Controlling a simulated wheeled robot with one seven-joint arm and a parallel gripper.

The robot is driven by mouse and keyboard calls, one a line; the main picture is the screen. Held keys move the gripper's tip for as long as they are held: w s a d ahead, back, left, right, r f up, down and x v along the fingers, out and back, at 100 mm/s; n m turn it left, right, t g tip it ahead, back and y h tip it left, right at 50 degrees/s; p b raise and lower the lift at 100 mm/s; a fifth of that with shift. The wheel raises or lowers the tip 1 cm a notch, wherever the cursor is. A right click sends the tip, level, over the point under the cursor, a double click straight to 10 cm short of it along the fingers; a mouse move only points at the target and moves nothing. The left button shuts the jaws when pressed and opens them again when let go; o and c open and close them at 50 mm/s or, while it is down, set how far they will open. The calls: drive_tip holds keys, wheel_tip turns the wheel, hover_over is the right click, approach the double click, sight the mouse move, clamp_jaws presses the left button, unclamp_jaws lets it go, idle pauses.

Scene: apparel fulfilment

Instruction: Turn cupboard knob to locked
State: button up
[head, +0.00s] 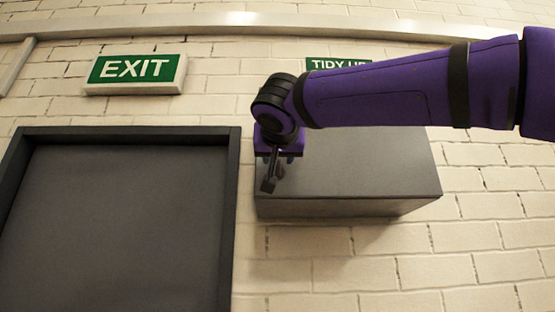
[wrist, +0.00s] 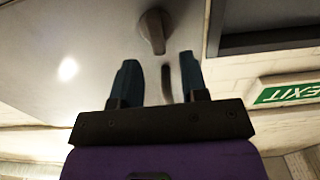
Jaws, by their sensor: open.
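The cupboard (head: 375,165) is a grey box on the brick wall, right of the dark door. In the wrist view its front panel (wrist: 60,40) fills the upper left. The knob (wrist: 152,32) is a dark brownish lever on that panel, near the panel's edge. My gripper (wrist: 157,72) is open, its two dark fingers pointing at the panel on either side of a dark streak below the knob. The knob lies just beyond the fingertips, not clearly between them. In the head view my gripper (head: 279,168) is in front of the cupboard's left part and largely hides the knob.
A dark door (head: 120,230) with a raised frame stands left of the cupboard, close to my gripper. An EXIT sign (head: 136,70) hangs above the door. A green sign (head: 338,64) above the cupboard is partly covered by my arm. Bare brick wall lies below.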

sight(278, 170)
drive_tip(key=shift+w, duration=1.4)
clamp_jaws()
drive_tip(key=shift+n, duration=0.3)
drive_tip(key=shift+a+f+n, duration=0.3)
drive_tip(key=shift+n, duration=2.6)
drive_tip(key=shift+a+f+n, duration=0.25)
drive_tip(key=shift+f+n, duration=0.1)
drive_tip(key=shift+n, duration=2.55)
drive_tip(key=shift+a+f+n, duration=0.3)
drive_tip(key=shift+n, duration=2.6)
